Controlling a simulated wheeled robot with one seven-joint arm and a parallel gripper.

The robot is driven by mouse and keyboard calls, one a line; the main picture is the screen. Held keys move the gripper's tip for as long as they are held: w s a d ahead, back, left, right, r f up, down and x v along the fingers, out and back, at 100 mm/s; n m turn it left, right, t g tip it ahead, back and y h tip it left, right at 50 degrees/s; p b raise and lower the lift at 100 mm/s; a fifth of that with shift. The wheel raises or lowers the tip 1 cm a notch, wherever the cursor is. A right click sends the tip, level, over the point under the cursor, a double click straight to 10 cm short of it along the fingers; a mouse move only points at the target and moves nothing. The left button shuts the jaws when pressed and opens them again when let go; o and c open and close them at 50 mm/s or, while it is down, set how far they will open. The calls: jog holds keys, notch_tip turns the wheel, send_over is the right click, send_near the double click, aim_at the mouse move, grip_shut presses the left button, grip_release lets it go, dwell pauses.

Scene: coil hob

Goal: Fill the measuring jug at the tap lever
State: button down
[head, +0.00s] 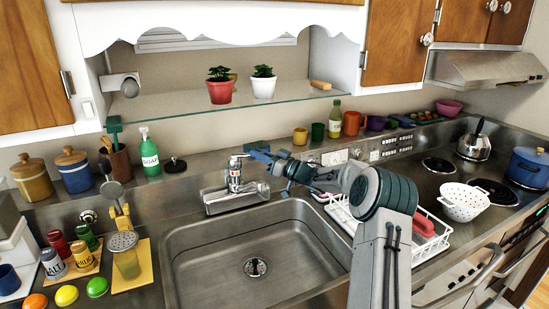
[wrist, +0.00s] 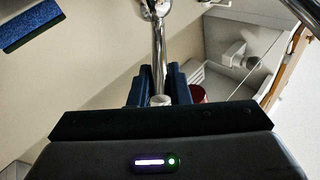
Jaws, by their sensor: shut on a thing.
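The chrome tap (head: 235,180) stands on the sink's back edge, its short spout pointing right over the basin. My gripper (head: 264,156) is at the upper right of the tap, level with its top. In the wrist view my gripper (wrist: 160,90) is shut on the slim chrome tap lever (wrist: 160,45), whose rounded end lies between the blue fingers. No water stream shows.
The steel sink (head: 190,270) looks empty. A white dish rack (head: 432,245) is to its right, partly behind my arm. A green soap bottle (head: 149,152) stands behind left. A glass shelf (head: 180,113) with a red pot (head: 220,92) and a white pot (head: 263,87) hangs above.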

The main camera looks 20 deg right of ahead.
jog(key=shift+f, duration=0.1)
jog(key=c, duration=1.4)
grip_release()
jog(key=shift+o, duration=0.2)
jog(key=b+v, duration=0.3)
jog(key=v, duration=1)
jog(key=shift+s+d, duration=0.25)
